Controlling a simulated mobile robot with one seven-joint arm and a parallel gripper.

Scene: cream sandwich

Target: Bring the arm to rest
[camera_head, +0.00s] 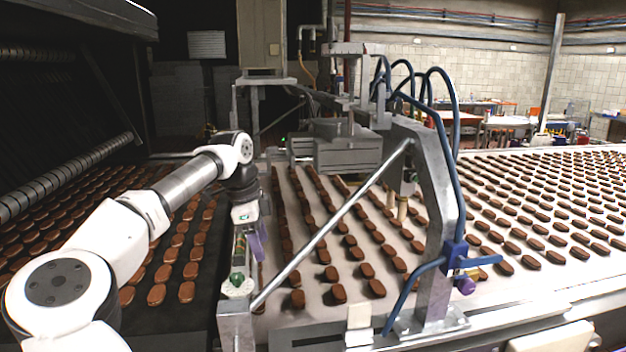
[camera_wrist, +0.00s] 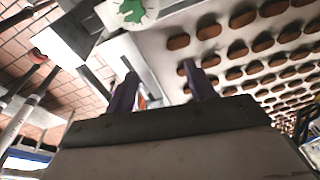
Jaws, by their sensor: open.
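My arm reaches in from the lower left of the head view. My gripper (camera_head: 257,245) points down near the left edge of the light conveyor belt (camera_head: 313,312), and its purple fingers show below the wrist. In the wrist view, the two purple fingers of my gripper (camera_wrist: 160,71) stand apart with nothing between them. A white piece with a green top (camera_head: 237,285) is just in front of the gripper in the head view. A green-and-white piece also shows at the top of the wrist view (camera_wrist: 132,11). The exact gap between gripper and belt is hard to tell.
Rows of brown oval biscuits (camera_head: 338,293) cover the light belt. More lie on the dark belt (camera_head: 190,325) beneath my arm. A grey metal frame (camera_head: 436,215) with a diagonal bar (camera_head: 335,222) and blue hoses (camera_head: 458,120) stands close right of the gripper.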

